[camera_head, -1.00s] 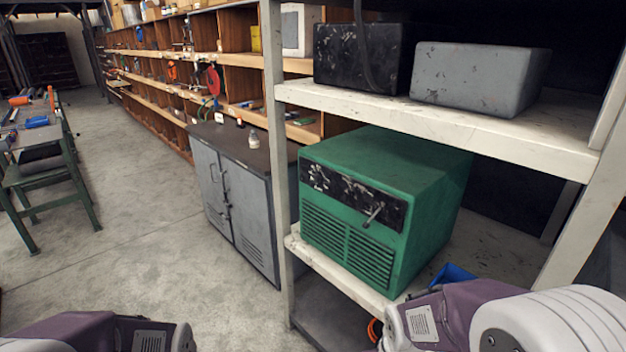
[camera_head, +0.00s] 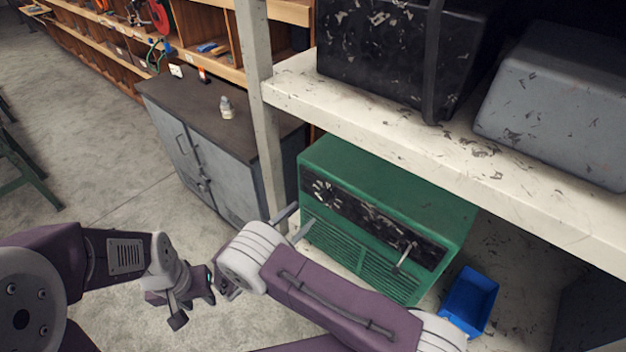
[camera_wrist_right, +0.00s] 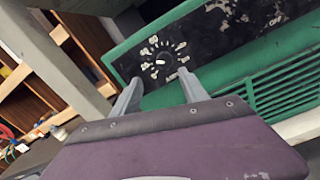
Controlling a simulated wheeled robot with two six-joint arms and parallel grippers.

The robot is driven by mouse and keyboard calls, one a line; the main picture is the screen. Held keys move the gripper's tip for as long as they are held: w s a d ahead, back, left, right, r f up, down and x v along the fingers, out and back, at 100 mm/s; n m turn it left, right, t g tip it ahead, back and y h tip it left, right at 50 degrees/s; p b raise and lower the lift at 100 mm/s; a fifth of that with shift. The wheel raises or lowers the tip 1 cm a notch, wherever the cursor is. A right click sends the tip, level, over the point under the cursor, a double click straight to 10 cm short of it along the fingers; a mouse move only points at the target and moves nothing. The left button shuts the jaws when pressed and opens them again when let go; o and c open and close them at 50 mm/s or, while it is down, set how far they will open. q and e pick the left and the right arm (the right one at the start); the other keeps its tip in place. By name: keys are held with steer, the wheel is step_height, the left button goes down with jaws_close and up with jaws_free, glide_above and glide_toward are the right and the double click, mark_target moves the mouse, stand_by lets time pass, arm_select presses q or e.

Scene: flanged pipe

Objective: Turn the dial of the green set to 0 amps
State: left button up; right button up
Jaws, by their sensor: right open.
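The green set (camera_head: 400,200) stands on the lower shelf, with a black scratched panel on its front. Its dial (camera_wrist_right: 160,62) has a ring of white marks in the right wrist view; the numbers are too small to read surely. The dial also shows at the panel's left end in the head view (camera_head: 324,191). My right gripper (camera_head: 304,213) is open and empty in front of the panel's left end. In the right wrist view its fingers (camera_wrist_right: 160,78) point at the dial, one to each side, apparently short of it. My left gripper (camera_head: 190,308) hangs low at left, away from the set.
A grey shelf post (camera_head: 262,110) rises just left of the set. The upper shelf (camera_head: 400,130) overhangs it, bearing a black box (camera_head: 385,55) and a grey box (camera_head: 560,105). A blue bin (camera_head: 470,300) sits right of the set. A grey cabinet (camera_head: 205,165) stands behind, left.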

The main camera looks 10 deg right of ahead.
mark_target(322, 200)
steer(key=p+x, duration=0.1)
steer(key=x, duration=0.7)
steer(key=shift+s+d+p, duration=0.15)
steer(key=shift+s+p, duration=0.1)
steer(key=shift+p, duration=0.05)
steer(key=shift+w+d, duration=0.1)
steer(key=shift+d, duration=0.25)
steer(key=shift+d+r, duration=0.1)
steer(key=shift+d, duration=0.05)
steer(key=shift+s+r, duration=0.1)
steer(key=shift+s, duration=0.3)
steer(key=shift+w+a, duration=0.2)
steer(key=shift+w, duration=0.05)
steer(key=c, duration=1)
arm_select(q)
steer(key=shift+s+r, duration=0.65)
steer(key=shift+r, duration=0.25)
arm_select(e)
steer(key=shift+d, duration=0.1)
jaws_close()
